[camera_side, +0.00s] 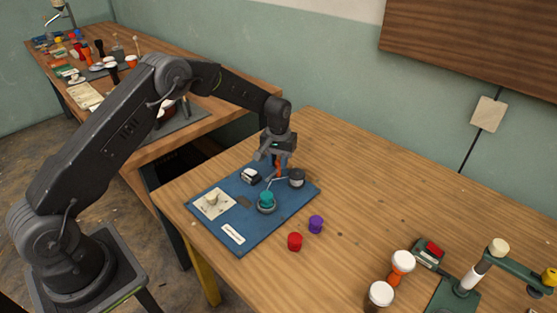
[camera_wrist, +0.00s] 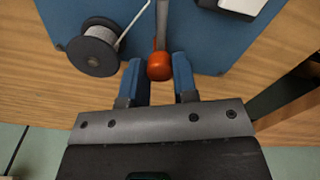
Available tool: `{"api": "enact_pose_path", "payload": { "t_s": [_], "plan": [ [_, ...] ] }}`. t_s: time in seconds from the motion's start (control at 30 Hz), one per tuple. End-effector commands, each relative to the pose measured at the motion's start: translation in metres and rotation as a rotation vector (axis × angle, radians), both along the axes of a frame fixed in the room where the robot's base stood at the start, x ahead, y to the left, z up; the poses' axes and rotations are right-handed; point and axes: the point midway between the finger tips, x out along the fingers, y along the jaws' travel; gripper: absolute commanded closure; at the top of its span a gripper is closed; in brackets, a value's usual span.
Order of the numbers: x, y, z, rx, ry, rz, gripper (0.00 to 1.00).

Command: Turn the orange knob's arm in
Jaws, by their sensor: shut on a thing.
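The orange knob (camera_wrist: 160,66) sits at the end of a thin metal arm (camera_wrist: 162,25) in the wrist view. The metal arm runs away from the knob, over the blue board (camera_wrist: 215,50). My gripper (camera_wrist: 158,70) has its two blue fingers on either side of the knob and is shut on it. In the side view my gripper (camera_side: 279,163) points down at the far edge of the blue board (camera_side: 220,187), with a little of the orange knob (camera_side: 279,170) showing below it. The fingers hide part of the knob there.
A dark spool (camera_side: 297,178) stands close right of my gripper. The board also bears a teal-topped part (camera_side: 266,198), a black-and-white block (camera_side: 250,176) and a cream knob on a white plate (camera_side: 213,204). Red (camera_side: 295,241) and purple (camera_side: 316,224) pieces lie on the table.

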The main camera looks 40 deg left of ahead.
Motion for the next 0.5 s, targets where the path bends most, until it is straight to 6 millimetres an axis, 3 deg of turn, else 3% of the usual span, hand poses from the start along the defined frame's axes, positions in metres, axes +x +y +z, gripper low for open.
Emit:
{"api": "enact_pose_path", "payload": {
  "t_s": [0.5],
  "plan": [
    [0.0005, 0.0002, 0.0005, 0.0, -0.002, 0.206, 0.97]
  ]
}}
